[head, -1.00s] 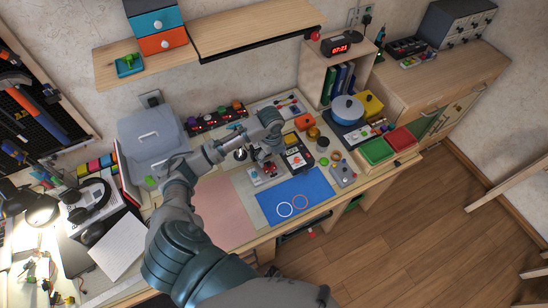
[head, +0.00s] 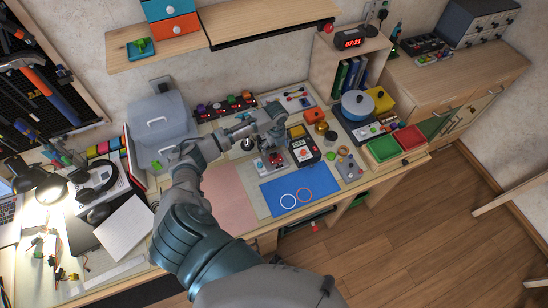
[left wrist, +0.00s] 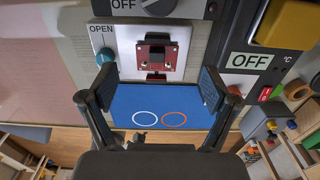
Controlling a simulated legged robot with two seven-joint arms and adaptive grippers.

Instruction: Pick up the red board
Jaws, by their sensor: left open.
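The red board (left wrist: 157,54) is a small square piece with dark parts on it, set on a white panel beyond the fingertips in the left wrist view. In the head view the red board (head: 273,160) shows small, just below my left gripper. My left gripper (left wrist: 158,88) is open, with one finger on each side of the picture and nothing between its tips. The board lies between the lines of the two fingers, a little farther up the picture. In the head view the left gripper (head: 272,141) hangs over the panel, partly hidden by its own wrist.
A blue mat (head: 306,186) with two rings lies in front of the panel. A black box with a red button (head: 304,151) stands close to the right. A teal knob (left wrist: 103,56) marked OPEN is left of the board. A pink mat (head: 229,198) lies left.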

